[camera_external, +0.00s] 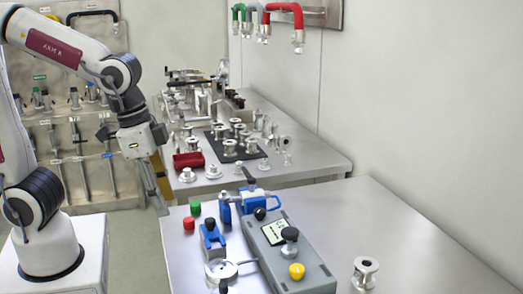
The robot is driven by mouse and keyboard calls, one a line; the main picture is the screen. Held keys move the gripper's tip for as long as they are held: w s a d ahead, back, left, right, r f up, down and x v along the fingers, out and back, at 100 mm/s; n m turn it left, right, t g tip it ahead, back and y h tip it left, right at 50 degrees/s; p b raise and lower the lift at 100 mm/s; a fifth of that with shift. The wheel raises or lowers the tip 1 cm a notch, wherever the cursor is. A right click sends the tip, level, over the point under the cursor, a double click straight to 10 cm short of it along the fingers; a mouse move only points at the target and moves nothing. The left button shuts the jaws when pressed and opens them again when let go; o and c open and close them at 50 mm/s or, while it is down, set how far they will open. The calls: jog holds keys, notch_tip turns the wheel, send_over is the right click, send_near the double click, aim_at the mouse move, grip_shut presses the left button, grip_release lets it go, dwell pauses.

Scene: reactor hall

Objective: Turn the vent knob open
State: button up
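A grey control box (300,275) lies on the near table. It carries a small lit display (274,232), a black knob on a metal stem (290,235), a yellow knob (296,270) and a smaller black knob (260,213) near its far end. No readable label shows which is the vent knob. My gripper (160,203) points down at the left edge of the near table, left of the box and apart from it. Its fingers look narrow and overlap from this side, so their opening is unclear. I see nothing held in it.
A blue fixture (211,240), a round gauge (221,269), a green button (195,208) and a red button (188,223) sit left of the box. A metal spool (364,272) stands to its right. The back table holds many metal fittings (230,147). Clear tabletop lies at right.

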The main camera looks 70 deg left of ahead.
jog(key=m+h, duration=0.3)
jog(key=m, duration=0.5)
send_near(296, 267)
jog(key=shift+f, duration=0.2)
jog(key=shift+f, duration=0.1)
jog(key=shift+x, duration=3.8)
jog(key=shift+d, duration=0.1)
